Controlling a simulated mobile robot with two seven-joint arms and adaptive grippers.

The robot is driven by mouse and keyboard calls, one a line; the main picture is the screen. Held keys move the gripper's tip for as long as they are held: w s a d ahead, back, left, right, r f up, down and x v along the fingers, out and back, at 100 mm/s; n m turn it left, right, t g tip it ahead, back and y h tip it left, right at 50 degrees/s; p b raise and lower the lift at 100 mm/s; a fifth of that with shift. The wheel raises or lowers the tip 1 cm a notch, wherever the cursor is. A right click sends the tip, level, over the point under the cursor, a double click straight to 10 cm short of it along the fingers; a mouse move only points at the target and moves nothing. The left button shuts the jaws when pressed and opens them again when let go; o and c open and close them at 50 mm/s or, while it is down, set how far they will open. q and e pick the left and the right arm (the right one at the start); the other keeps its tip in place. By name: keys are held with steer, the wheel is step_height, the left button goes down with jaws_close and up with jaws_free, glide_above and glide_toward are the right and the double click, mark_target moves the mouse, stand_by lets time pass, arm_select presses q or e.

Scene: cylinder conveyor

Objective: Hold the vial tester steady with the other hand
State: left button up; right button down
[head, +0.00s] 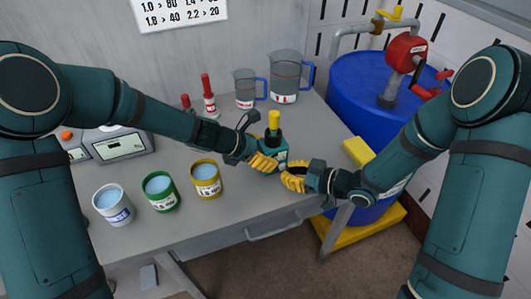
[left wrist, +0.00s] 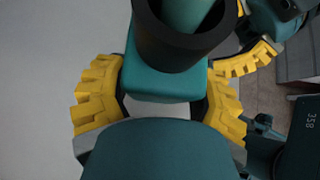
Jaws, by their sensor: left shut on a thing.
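The vial tester (head: 281,156) is a small teal block with a dark ring on top, above the grey table. A vial with a yellow cap (head: 274,120) stands upright in it. My left gripper (head: 264,162) is shut on the tester; in the left wrist view its yellow fingers press on both sides of the teal body (left wrist: 165,78), below the black ring (left wrist: 180,40). My right gripper (head: 293,178) is close by, to the right and front of the tester. Its finger gap is not clear, and I cannot tell if it touches the tester.
A white can (head: 114,214), a green can (head: 161,204) and a yellow can (head: 206,190) stand front left on the table (head: 190,228). A scale (head: 120,146) is behind them. Two jugs (head: 285,87) and red-topped items (head: 208,103) stand at the back. A blue barrel (head: 355,98) is at right.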

mark_target(298, 197)
steer(key=shift+w+a, duration=0.1)
stand_by(0.3)
steer(key=shift+s+d, duration=0.3)
steer(key=shift+s, duration=0.65)
steer(key=shift+s+d, duration=0.35)
steer(key=shift+s, duration=0.65)
steer(key=shift+s+d, duration=0.3)
steer(key=shift+s, duration=0.65)
arm_select(q)
steer(key=o, duration=1.2)
steer(key=shift+c, duration=0.2)
